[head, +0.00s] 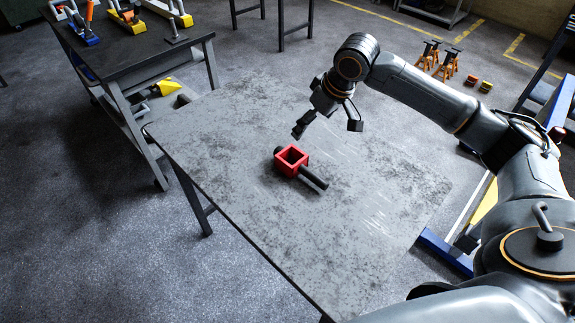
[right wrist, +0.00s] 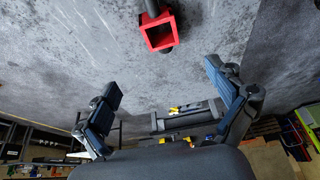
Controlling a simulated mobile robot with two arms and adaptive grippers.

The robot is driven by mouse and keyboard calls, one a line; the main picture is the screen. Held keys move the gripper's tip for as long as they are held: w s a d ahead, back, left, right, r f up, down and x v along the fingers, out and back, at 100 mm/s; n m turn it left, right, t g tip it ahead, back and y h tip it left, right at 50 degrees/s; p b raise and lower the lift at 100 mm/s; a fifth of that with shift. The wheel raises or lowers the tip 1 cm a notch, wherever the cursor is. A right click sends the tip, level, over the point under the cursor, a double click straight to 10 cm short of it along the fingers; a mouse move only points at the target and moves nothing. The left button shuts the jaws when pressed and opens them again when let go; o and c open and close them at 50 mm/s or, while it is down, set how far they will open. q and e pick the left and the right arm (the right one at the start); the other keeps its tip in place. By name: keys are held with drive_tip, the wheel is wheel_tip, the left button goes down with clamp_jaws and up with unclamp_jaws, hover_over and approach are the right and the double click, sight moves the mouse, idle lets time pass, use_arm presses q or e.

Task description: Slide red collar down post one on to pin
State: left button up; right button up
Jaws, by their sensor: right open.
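A red square collar (head: 288,169) with an open top is on the grey table (head: 225,125). A dark round bar (head: 314,178) sticks out from the collar on two sides; how they join inside is hidden. In the right wrist view the red collar (right wrist: 175,32) is at the top centre with the dark bar (right wrist: 151,8) beyond it. My right gripper (head: 328,127) is open and empty, above the table, up and to the right of the collar in the head view and apart from it. I cannot make out post one for certain. My left gripper is not in view.
A dark workbench (head: 130,45) at the back left bears several jacks. Orange stands (head: 446,65) are on the floor at the back right. Blue metal frames (head: 448,252) stand right of the table. The tabletop around the collar is clear.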

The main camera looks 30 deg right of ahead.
wheel_tip(320, 180, down, 4)
drive_tip(key=f+b, duration=0.1)
drive_tip(key=b, duration=0.3)
hover_over(302, 167)
drive_tip(key=f, duration=0.6)
drive_tip(key=shift+w+d+f+p, duration=0.1)
drive_tip(key=shift+w+f+p, duration=0.1)
drive_tip(key=shift+w+p, duration=0.1)
drive_tip(key=x, duration=0.6)
drive_tip(key=shift+w+f+p, duration=0.1)
drive_tip(key=shift+w+p, duration=0.05)
drive_tip(key=shift+p, duration=0.15)
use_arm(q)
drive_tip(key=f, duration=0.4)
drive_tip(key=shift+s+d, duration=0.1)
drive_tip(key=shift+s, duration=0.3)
use_arm(e)
drive_tip(key=c, duration=1.8)
